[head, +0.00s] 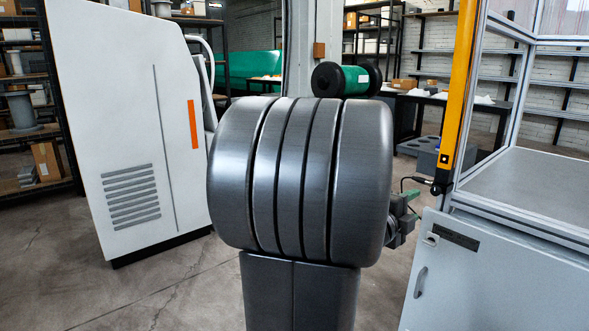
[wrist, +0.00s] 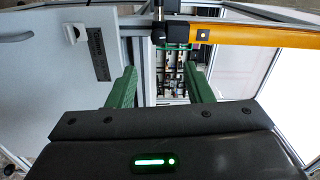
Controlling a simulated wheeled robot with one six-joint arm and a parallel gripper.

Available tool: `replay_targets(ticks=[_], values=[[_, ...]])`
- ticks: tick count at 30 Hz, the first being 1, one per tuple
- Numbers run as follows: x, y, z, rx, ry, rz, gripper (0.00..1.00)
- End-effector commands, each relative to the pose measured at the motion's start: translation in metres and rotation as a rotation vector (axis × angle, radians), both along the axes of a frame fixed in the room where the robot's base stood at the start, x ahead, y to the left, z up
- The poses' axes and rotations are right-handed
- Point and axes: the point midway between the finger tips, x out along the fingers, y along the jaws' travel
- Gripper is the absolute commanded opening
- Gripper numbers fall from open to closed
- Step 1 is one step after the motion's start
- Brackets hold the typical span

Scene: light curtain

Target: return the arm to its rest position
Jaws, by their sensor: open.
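My gripper (wrist: 161,88) shows in the wrist view with its two green fingers wide apart and nothing between them. Beyond the fingers is an opening with small equipment, too small to make out. In the head view my arm's large dark grey links fill the middle and hide most of the gripper; a bit of its green part (head: 403,207) shows at their right edge, close to the front of the framed machine cell (head: 476,235). The arm is extended toward that cell.
A yellow light curtain post (head: 459,90) stands on the cell's front corner; it also shows in the wrist view (wrist: 255,36). A tall white cabinet (head: 125,130) stands at left. Grey blocks (head: 428,150) sit behind on the floor. Open floor (head: 170,285) lies at front left.

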Motion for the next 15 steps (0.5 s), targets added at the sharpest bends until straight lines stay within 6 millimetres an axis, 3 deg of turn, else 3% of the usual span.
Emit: replay_targets(ticks=[15], values=[[0.069,-0.082,-0.002,0.001,0.002,-0.002,0.46]])
